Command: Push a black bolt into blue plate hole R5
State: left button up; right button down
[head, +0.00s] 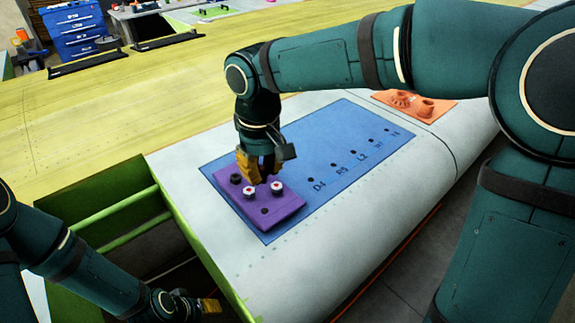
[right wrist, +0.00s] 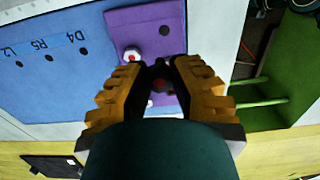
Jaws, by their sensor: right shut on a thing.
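The blue plate (head: 300,200) lies on the pale wing panel, with a row of dark holes and labels. The hole by the R5 label (head: 333,165) looks empty; it also shows in the right wrist view (right wrist: 49,57). My right gripper (head: 260,176) is over the purple plate (head: 285,209), left of the holes. It is shut on a dark bolt with a reddish spot (right wrist: 160,86), mostly hidden between the fingers. Another black bolt (head: 236,178) stands on the purple plate beside the gripper. My left gripper (head: 208,304) is low at the left; its opening is unclear.
Two white-topped bolts with red centres, one left (head: 249,192) and one right (head: 277,188), stand on the purple plate near an empty hole (head: 264,211). An orange plate with parts (head: 430,112) lies at the back right. A green frame (head: 175,200) drops away at the left.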

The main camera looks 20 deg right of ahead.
jog(key=w+d+f+m+p, duration=0.1)
jog(key=w+d+m+p, duration=0.25)
jog(key=w+d, duration=0.55)
jog(key=m+p, duration=0.2)
jog(key=p, duration=0.1)
send_over(334, 160)
jog(key=s+a, duration=0.1)
jog(key=s, duration=0.1)
notch_tip(334, 160, down, 3)
notch_tip(334, 160, down, 6)
jog(key=b, duration=0.4)
jog(key=shift+f+b, duration=0.25)
jog(key=shift+b, duration=0.1)
jog(key=shift+f, duration=0.15)
jog(key=shift+f+b, duration=0.6)
jog(key=shift+f, duration=0.45)
jog(key=c, duration=0.9)
grip_release()
